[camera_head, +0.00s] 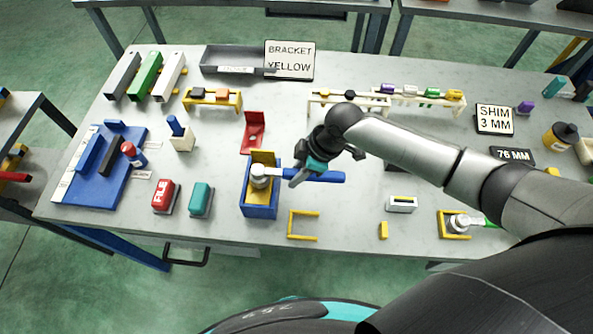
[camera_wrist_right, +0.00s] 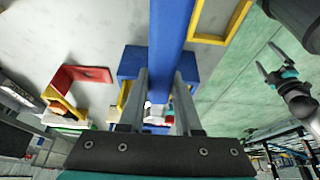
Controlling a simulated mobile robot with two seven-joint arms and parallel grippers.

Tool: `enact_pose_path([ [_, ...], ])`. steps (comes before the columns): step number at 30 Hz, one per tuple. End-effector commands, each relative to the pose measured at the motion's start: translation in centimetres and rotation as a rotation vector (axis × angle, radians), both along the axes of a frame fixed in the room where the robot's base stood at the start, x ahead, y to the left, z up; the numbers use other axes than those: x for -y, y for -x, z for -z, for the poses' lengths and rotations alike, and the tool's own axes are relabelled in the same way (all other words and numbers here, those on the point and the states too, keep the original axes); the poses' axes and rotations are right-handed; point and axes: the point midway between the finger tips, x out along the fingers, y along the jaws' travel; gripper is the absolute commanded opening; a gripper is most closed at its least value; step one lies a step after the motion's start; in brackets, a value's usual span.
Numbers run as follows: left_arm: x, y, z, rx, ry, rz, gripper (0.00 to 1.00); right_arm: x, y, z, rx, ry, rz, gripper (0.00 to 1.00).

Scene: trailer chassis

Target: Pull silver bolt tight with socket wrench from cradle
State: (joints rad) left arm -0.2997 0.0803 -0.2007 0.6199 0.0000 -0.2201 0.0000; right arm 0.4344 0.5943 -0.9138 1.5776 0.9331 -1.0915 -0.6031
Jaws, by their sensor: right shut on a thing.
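A socket wrench with a blue handle (camera_head: 328,176) lies level in my right gripper (camera_head: 303,176). In the right wrist view the fingers (camera_wrist_right: 160,110) are shut on its blue handle (camera_wrist_right: 172,35). Its silver head (camera_head: 259,176) sits over the blue block (camera_head: 262,210) with a yellow plate (camera_head: 263,157). The silver bolt cannot be told apart under the head. An empty yellow cradle (camera_head: 291,224) lies right of the block. My left gripper (camera_wrist_right: 276,72) shows only in the right wrist view, empty, fingers apart, over the green floor.
A second wrench with a green handle (camera_head: 483,222) rests in a yellow cradle (camera_head: 442,226) at right. A red bracket (camera_head: 254,131) stands behind the block. Teal (camera_head: 201,199) and red (camera_head: 165,196) boxes stand left of it.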

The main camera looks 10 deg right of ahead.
Motion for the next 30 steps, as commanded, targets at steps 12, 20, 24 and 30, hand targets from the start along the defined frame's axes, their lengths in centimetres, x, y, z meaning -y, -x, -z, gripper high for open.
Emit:
enact_pose_path([
  [12,-0.02,0.00,0.28,0.000,0.000,0.000,1.00,-0.09,-0.07,0.37,0.002,-0.002,-0.001,0.00],
  [20,-0.02,0.00,0.27,0.000,0.000,0.000,1.00,-0.08,-0.08,0.35,0.002,-0.002,-0.001,0.00],
  [24,-0.03,0.00,0.27,0.000,0.000,-0.001,1.00,-0.08,-0.08,0.34,0.002,-0.002,-0.001,0.23],
  [30,-0.02,0.00,0.27,0.000,0.000,-0.001,1.00,-0.08,-0.09,0.34,0.003,-0.002,0.000,0.01],
])
